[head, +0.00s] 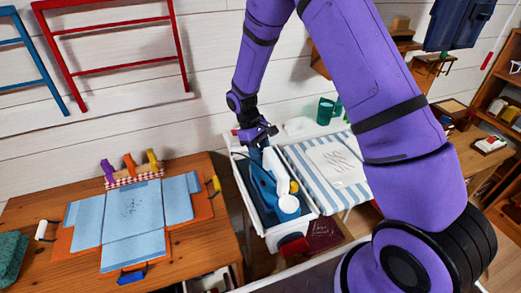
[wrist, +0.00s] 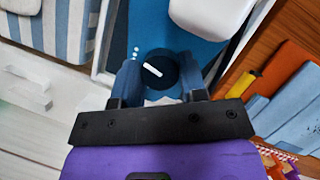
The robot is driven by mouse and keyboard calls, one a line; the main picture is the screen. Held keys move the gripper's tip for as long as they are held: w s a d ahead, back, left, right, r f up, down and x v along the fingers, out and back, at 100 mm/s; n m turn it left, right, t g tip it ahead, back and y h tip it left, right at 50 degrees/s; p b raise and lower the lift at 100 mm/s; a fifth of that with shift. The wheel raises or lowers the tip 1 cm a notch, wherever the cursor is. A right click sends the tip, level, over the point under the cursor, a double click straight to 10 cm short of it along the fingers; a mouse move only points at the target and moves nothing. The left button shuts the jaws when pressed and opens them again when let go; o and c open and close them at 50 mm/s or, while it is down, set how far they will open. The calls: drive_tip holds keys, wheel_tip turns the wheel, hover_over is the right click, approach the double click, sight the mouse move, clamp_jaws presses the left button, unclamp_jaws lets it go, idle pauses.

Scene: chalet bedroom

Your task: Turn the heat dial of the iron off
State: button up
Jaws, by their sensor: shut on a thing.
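The blue and white iron (head: 263,180) lies in a white-rimmed tray (head: 313,208) with a dark inside. In the wrist view the iron's blue body (wrist: 150,22) fills the top. Its heat dial (wrist: 165,84) is a round dark knob with a white pointer bar, slanting from upper left to lower right. Several small white dots sit on the body at the dial's upper left. My gripper (wrist: 159,72) has one blue finger on each side of the dial and is shut on it. In the head view my gripper (head: 262,146) is at the iron's far end; the dial cannot be made out there.
A striped ironing pad (head: 300,160) lies right of the tray. A wooden table (head: 190,250) at left holds a blue cloth on an orange board (head: 135,215), with coloured clips behind. A red rack (head: 115,70) hangs on the white wall. Shelves stand at far right.

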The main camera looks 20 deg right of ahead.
drive_tip(key=n+t+h, duration=0.1)
drive_tip(key=n, duration=0.3)
drive_tip(key=shift+s+n, duration=0.1)
drive_tip(key=shift+n, duration=0.3)
drive_tip(key=shift+t, duration=0.3)
drive_tip(key=o, duration=0.6)
drive_tip(key=shift+o, duration=0.2)
drive_tip(key=v, duration=1)
drive_tip(key=shift+a+r, duration=0.3)
drive_tip(key=shift+r, duration=0.05)
